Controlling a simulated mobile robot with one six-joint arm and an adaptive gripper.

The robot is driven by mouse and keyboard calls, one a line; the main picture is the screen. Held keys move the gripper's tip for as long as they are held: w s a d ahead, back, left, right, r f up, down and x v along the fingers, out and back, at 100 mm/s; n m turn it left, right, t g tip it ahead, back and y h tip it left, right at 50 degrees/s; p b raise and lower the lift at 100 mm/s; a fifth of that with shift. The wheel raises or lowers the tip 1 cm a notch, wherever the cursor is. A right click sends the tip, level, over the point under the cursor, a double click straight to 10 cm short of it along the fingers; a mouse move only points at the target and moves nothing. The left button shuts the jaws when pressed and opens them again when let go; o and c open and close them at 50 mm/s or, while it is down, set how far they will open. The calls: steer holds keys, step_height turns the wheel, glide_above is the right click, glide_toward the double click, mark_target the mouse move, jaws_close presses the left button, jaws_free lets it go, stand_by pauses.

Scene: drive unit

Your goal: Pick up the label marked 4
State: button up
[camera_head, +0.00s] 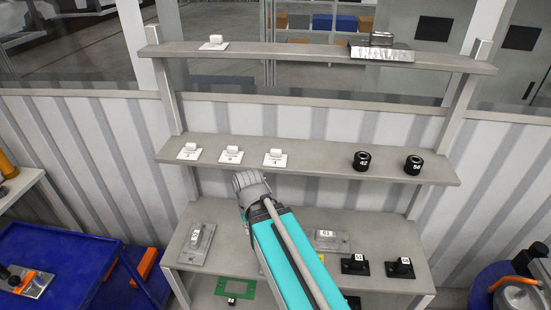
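Three small white labels with raised white blocks stand in a row on the left half of the middle shelf. The right one of them, the label marked 4 (275,159), has a small dark digit on its front that looks like a 4. The middle label (231,155) and the left label (189,152) carry digits too small to read surely. My gripper (248,178) is just below and in front of the shelf edge, between the middle label and the label marked 4. It appears apart from both. Its fingers are seen from behind, so their opening is unclear.
The middle shelf (320,162) also holds two black cylinders (362,161) at right. The top shelf (300,52) bears another white label (214,42) and a metal block (382,50). The lower shelf holds grey plates and black parts. A blue cart (50,250) stands at left.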

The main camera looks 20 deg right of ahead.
steer(key=o, duration=0.3)
steer(key=shift+w+d+r+m+p, duration=0.2)
steer(key=shift+w+r+m+p, duration=0.2)
steer(key=shift+w+r, duration=0.1)
steer(key=shift+w+d+r+m+p, duration=0.25)
steer(key=shift+w+r+m, duration=0.1)
steer(key=shift+w+m, duration=0.1)
step_height(320, 180, up, 15)
steer(key=m+p, duration=1.5)
steer(key=m, duration=0.6)
glide_above(273, 150)
steer(key=shift+a+r, duration=0.2)
steer(key=shift+a, duration=0.05)
steer(key=shift+w+d+r+m+p, duration=0.15)
steer(key=shift+w+d+m+p, duration=0.05)
steer(key=shift+d+m+p, duration=0.2)
steer(key=shift+f+b, duration=1.2)
steer(key=shift+b, duration=0.05)
steer(key=shift+f, duration=0.15)
steer(key=shift+s+f+b, duration=0.1)
steer(key=shift+f+b, duration=2.35)
steer(key=shift+b, duration=0.15)
